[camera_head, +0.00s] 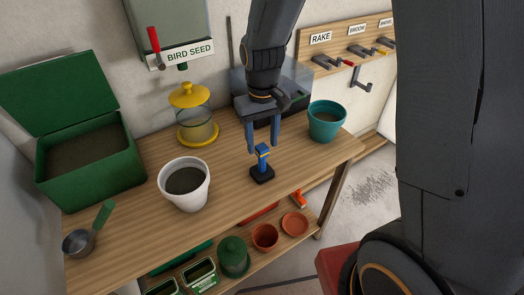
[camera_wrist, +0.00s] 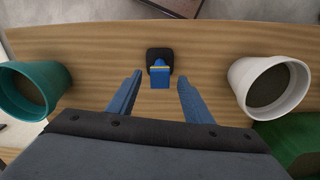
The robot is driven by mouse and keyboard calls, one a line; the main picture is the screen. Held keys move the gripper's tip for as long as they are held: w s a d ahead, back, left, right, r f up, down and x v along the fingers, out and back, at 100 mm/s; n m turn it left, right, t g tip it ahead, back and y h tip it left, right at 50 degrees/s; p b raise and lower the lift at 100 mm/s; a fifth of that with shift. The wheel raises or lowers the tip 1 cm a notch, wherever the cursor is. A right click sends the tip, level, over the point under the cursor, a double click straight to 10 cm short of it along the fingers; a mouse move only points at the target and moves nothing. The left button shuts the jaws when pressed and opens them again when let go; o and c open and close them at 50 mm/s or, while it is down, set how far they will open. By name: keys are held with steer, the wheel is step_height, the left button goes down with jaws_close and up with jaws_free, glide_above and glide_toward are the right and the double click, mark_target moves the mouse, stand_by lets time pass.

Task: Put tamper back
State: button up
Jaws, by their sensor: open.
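The tamper (camera_head: 262,165) stands upright on the wooden table, with a blue handle and a dark square base. In the wrist view the tamper (camera_wrist: 160,65) lies just beyond the fingertips, roughly centred between them. My gripper (camera_head: 262,147) is open, pointing down, with its two blue fingers above and around the level of the tamper's top. In the wrist view my gripper (camera_wrist: 157,75) shows a clear gap between its fingers, with nothing held. I cannot tell whether a finger touches the handle.
A white pot (camera_head: 184,184) of soil stands left of the tamper, and a teal pot (camera_head: 326,121) stands right. A yellow-lidded feeder (camera_head: 195,115), a green soil bin (camera_head: 90,150) and a scoop (camera_head: 80,241) are on the table. A lower shelf holds terracotta pots (camera_head: 265,237).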

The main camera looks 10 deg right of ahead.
step_height(320, 180, up, 7)
steer(key=shift+f+b, duration=0.1)
steer(key=shift+b, duration=0.55)
steer(key=s+d+f+m+t, duration=0.1)
steer(key=s+d+f+m, duration=0.1)
steer(key=s+d, duration=0.7)
steer(key=shift+s+d+f+m, duration=0.2)
steer(key=shift+s+f+m, duration=0.2)
steer(key=shift+s, duration=0.15)
steer(key=c, duration=0.4)
steer(key=shift+a, duration=0.15)
